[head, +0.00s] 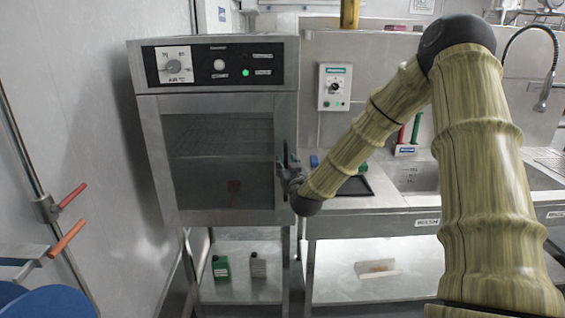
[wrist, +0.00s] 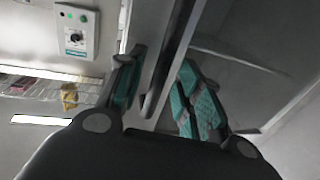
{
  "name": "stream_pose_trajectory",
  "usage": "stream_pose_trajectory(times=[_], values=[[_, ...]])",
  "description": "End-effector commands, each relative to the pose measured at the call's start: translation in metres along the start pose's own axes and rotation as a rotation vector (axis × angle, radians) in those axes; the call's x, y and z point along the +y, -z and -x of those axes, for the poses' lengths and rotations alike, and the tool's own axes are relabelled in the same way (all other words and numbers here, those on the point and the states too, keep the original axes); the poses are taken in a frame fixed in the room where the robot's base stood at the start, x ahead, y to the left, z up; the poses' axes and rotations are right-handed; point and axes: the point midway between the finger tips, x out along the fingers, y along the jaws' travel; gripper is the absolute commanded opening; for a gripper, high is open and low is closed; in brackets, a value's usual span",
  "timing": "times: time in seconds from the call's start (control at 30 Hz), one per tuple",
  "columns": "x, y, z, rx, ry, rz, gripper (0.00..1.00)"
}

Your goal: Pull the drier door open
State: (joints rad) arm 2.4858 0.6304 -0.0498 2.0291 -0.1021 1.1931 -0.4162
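The drier (head: 213,63) is a steel cabinet with a dark control panel, at the left of the head view. Its door (head: 152,150), steel-framed with a dark glass pane, appears closed. The handle is at the door's right edge, mostly hidden by my gripper (head: 287,166) in the head view. In the wrist view the handle (wrist: 168,62) is a long dark bar running between the two teal-padded fingers of my gripper (wrist: 160,92). The fingers are apart, one on each side of the bar, with visible gaps. The door (wrist: 240,72) fills the right of that view.
A steel counter (head: 350,203) with a sink (head: 415,177) stands right of the drier. A wall control box (head: 334,87) hangs above it. A pipe with red-handled valves (head: 68,235) is at the left.

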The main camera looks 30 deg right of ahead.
Motion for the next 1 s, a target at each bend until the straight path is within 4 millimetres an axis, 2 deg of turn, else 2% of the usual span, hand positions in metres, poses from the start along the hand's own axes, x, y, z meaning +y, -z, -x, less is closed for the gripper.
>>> stream_pose_trajectory(times=[0.2, 0.5, 0.53, 0.7, 0.73, 0.87, 0.9, 1.0], values=[[0.000, 0.000, -0.015, 0.000, -0.001, 0.000, 0.35], [0.001, 0.000, -0.017, 0.000, -0.001, 0.000, 0.35], [0.001, 0.000, -0.017, 0.000, -0.001, 0.000, 0.34], [0.001, 0.000, -0.017, 0.000, -0.001, 0.000, 0.03], [0.001, 0.000, -0.017, 0.000, -0.001, 0.000, 0.00], [0.001, 0.000, -0.016, 0.000, -0.001, 0.000, 0.00], [-0.017, -0.001, -0.010, -0.002, 0.004, 0.001, 0.00], [-0.008, 0.000, -0.014, -0.001, 0.003, -0.001, 0.00]])
